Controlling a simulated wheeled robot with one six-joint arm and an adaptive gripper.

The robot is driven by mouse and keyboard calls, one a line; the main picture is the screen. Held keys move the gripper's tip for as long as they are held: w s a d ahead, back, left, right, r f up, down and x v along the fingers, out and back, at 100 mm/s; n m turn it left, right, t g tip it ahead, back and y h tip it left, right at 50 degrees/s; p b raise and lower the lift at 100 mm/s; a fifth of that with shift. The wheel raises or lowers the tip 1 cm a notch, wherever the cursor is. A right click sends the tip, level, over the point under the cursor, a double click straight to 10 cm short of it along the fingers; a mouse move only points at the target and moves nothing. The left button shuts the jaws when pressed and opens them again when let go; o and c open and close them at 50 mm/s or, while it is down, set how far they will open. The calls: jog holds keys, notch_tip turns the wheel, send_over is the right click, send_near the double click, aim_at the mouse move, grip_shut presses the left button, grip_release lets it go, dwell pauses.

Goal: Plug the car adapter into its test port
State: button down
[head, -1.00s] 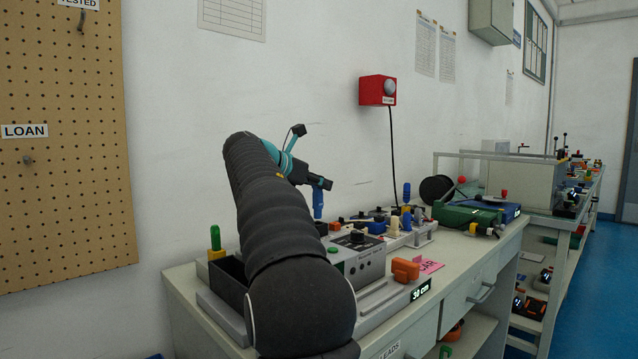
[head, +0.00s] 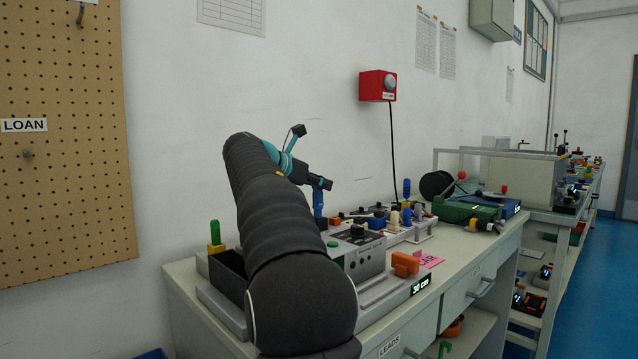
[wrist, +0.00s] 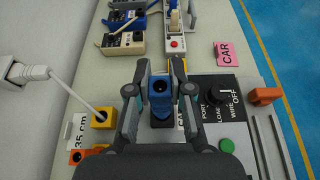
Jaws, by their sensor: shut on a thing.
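My gripper (wrist: 160,90) is shut on a blue adapter (wrist: 160,83), which has a dark round hole in its top face. In the head view the adapter (head: 318,203) hangs upright below my gripper (head: 319,186), over the back of the bench. A dark part (wrist: 162,121) shows just below the adapter in the wrist view; I cannot tell whether they touch. A partly hidden CAR label (wrist: 181,118) lies beside the gripper. The adapter's lower end and the port opening are hidden.
A yellow plug block (wrist: 103,117) with a white cable stands left of my gripper. An orange block (wrist: 265,95) and a pink CAR card (wrist: 228,54) lie to the right. Several coloured adapters and small units crowd the bench ahead. A green case (head: 470,208) is farther along.

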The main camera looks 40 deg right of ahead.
aim_at(318, 200)
jog(key=shift+f+b, duration=0.55)
jog(key=shift+f, duration=0.75)
jog(key=c, duration=1)
grip_release()
jog(key=shift+f, duration=0.1)
